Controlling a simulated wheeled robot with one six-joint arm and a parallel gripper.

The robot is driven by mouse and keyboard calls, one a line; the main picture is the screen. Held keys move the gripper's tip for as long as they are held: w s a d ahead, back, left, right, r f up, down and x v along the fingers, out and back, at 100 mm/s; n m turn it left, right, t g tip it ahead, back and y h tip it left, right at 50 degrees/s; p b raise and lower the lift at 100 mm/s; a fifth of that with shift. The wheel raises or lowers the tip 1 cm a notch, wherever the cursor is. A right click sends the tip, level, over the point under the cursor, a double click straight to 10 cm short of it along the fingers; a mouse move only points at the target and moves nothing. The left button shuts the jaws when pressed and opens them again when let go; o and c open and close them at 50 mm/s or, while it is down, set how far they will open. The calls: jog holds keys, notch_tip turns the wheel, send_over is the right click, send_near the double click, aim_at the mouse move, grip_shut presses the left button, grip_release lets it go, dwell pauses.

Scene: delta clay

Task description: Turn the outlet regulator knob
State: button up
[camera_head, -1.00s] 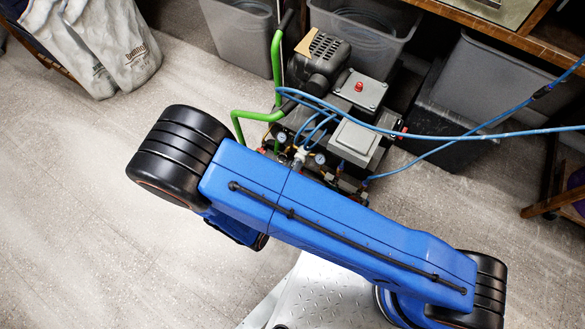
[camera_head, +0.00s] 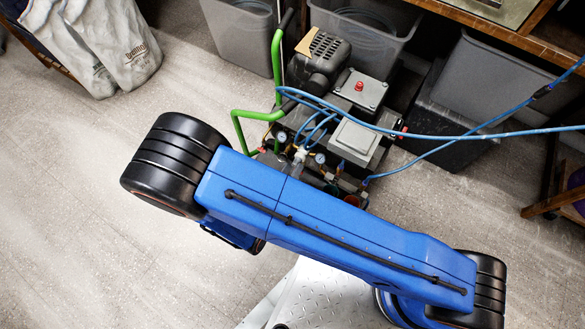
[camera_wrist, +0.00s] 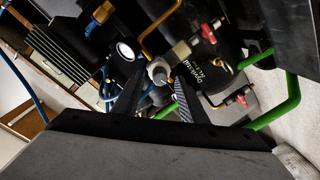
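The compressor (camera_head: 358,90) stands on the floor beyond my arm in the head view. Its front carries two round gauges, one at the left (camera_head: 282,136) and one at the right (camera_head: 320,158), with pale fittings between them. In the wrist view a white-faced gauge (camera_wrist: 125,50) sits left of a round grey knob (camera_wrist: 158,72), which looks like a regulator knob; I cannot tell for sure that it is the outlet one. My gripper (camera_wrist: 158,78) is open, its fingers apart on either side of this knob. Contact cannot be made out. My arm hides the gripper in the head view.
Blue hoses (camera_head: 430,136) loop over the compressor and run right. A green handle (camera_head: 277,65) rises at its left. Red-handled valves (camera_wrist: 240,100) and brass tubes lie close right of the fingers. Grey bins (camera_head: 240,35) stand behind.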

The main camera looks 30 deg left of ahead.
jog(key=s, duration=1.6)
jog(key=shift+a+r, duration=0.3)
jog(key=shift+a, duration=0.05)
